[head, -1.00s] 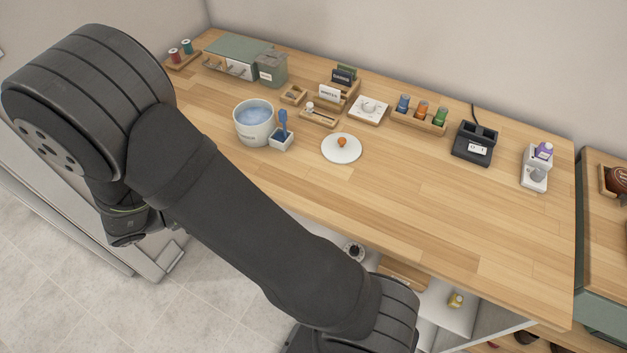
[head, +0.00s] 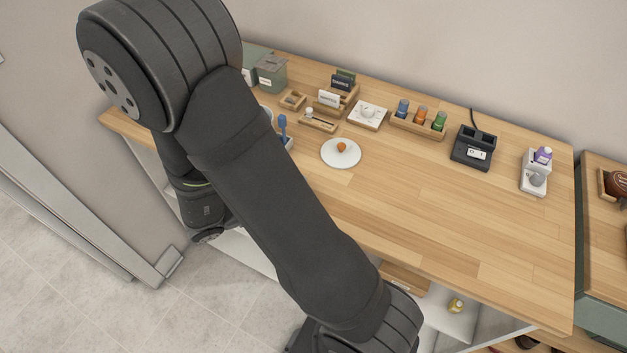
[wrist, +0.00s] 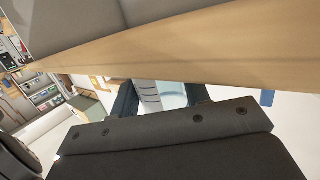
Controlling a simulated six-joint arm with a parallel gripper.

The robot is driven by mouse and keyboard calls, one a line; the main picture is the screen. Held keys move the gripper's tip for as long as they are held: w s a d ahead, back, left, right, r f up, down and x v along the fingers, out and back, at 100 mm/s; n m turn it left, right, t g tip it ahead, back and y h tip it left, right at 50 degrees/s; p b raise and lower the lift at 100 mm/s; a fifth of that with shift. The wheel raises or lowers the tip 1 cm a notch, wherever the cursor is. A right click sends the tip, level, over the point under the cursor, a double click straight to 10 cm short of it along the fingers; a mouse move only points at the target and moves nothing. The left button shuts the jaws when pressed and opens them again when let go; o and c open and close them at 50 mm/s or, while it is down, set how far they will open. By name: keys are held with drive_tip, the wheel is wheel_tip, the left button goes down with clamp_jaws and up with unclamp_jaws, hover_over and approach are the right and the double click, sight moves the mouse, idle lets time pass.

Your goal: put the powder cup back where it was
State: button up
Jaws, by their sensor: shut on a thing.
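My gripper (wrist: 160,97) shows in the wrist view with its two dark fingers apart. It is shut on a pale cup (wrist: 150,92) with grey marks on its side, which I take to be the powder cup. Only part of the cup shows above the gripper body; its contents are hidden. A wooden edge runs across the wrist view close beyond the fingers. In the head view my gripper and the cup are hidden behind my arm.
On the counter (head: 440,215) stand a white plate (head: 352,156) with an orange knob, a rack of bottles (head: 418,122), a black device (head: 474,146) and a white stand (head: 534,182) with a purple bottle. The counter's front right is clear. My arm crosses the left front edge.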

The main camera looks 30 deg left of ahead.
drive_tip(key=x, duration=0.2)
drive_tip(key=r+x, duration=0.1)
drive_tip(key=x, duration=0.1)
drive_tip(key=shift+w+d, duration=0.2)
drive_tip(key=shift+f, duration=0.15)
drive_tip(key=o, duration=1)
drive_tip(key=shift+f, duration=0.15)
drive_tip(key=shift+c, duration=0.2)
drive_tip(key=shift+a, duration=0.1)
drive_tip(key=shift+s, duration=0.15)
drive_tip(key=v, duration=1.2)
